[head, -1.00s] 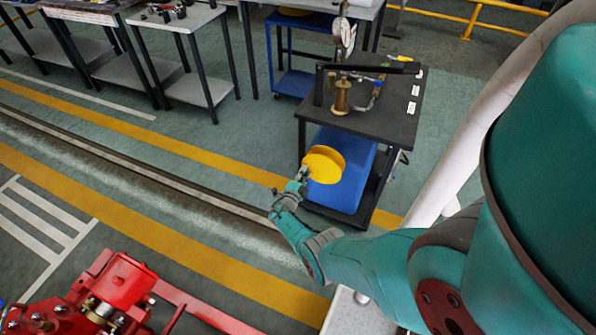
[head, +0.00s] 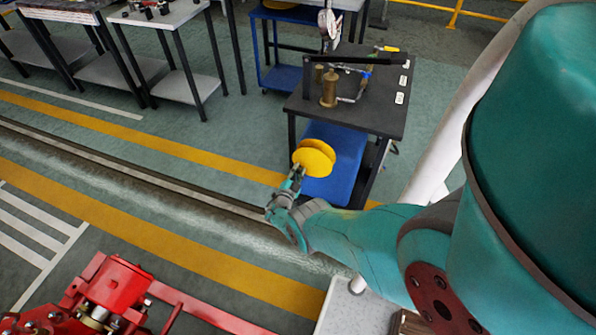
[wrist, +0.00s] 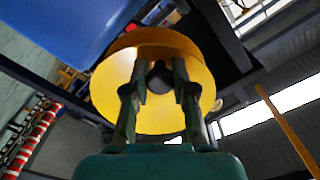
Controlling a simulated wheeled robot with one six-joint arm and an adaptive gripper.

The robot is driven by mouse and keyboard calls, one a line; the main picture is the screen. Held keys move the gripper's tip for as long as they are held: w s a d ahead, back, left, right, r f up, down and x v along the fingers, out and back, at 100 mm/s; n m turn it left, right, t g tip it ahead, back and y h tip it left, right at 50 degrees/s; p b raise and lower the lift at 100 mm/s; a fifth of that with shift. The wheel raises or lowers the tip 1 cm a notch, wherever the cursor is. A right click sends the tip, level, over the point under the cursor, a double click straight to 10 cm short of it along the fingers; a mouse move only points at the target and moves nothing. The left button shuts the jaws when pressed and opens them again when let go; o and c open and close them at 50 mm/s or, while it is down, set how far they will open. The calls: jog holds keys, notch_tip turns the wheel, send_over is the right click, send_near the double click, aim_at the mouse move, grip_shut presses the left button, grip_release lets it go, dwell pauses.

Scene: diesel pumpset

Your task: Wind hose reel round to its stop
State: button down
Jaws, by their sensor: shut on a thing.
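The hose reel (head: 314,157) is a yellow double-disc drum on the side of a dark-topped bench, in front of a blue panel (head: 335,148). In the wrist view the yellow reel (wrist: 108,88) fills the middle, its disc facing me. My gripper (head: 297,174) is at the reel's lower left side. In the wrist view my gripper (wrist: 159,72) has its two fingers on either side of a dark round knob (wrist: 159,80) in front of the disc, shut on it. The fingers hide part of the knob and disc. I cannot see the stop.
The bench top (head: 380,115) carries a brass fitting (head: 329,88), a gauge and a dark bar above the reel. Red machinery (head: 110,290) stands at the lower left. A floor channel (head: 150,177) and yellow lines cross the open floor left of the bench.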

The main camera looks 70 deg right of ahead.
jog(key=shift+w, duration=0.1)
jog(key=c, duration=0.9)
grip_release()
jog(key=shift+c, duration=0.2)
